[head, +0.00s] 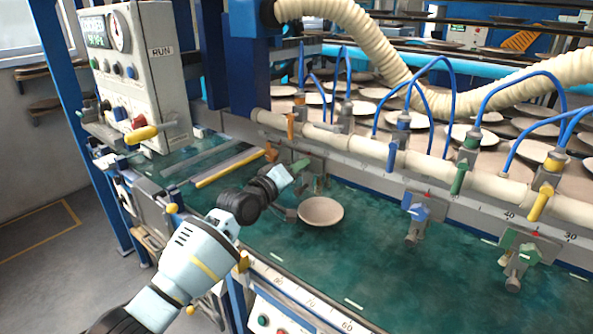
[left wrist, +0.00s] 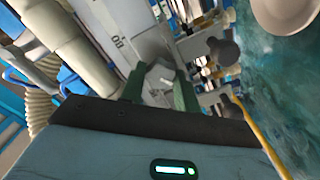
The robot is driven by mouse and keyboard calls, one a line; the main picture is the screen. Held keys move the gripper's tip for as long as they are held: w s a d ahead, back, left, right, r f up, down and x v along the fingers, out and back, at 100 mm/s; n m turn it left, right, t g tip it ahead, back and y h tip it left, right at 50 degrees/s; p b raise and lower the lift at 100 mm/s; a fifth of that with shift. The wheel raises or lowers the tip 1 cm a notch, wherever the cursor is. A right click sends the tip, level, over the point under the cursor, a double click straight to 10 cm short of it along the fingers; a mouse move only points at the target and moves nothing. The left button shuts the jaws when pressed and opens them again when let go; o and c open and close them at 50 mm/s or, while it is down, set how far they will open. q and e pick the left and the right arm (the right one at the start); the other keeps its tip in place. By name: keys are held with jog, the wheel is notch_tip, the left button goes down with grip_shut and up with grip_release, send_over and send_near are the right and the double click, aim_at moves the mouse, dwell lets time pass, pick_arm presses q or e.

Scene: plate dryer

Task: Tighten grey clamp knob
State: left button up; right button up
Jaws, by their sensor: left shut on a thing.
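My left gripper (head: 299,166) reaches to the rail at the back of the green bed, left of centre in the head view. In the left wrist view its two green fingers (left wrist: 158,92) are shut on a light grey block-like piece, the grey clamp knob (left wrist: 159,78). The knob sits against the pale rail with a printed scale. In the head view the gripper and wrist hide the knob. My right gripper is not in view.
A beige plate (head: 321,211) lies on the green bed (head: 375,260) just right of my left wrist. A blue clamp (head: 418,211) and a green clamp (head: 525,245) stand further right. A control box (head: 150,75) is at left. Blue hoses (head: 450,75) arch above the pipe.

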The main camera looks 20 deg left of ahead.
pick_arm(q)
jog(key=m, duration=0.4)
jog(key=shift+m, duration=1.6)
jog(key=o, duration=1)
jog(key=shift+c, duration=0.2)
jog(key=v, duration=0.8)
jog(key=shift+p, duration=0.3)
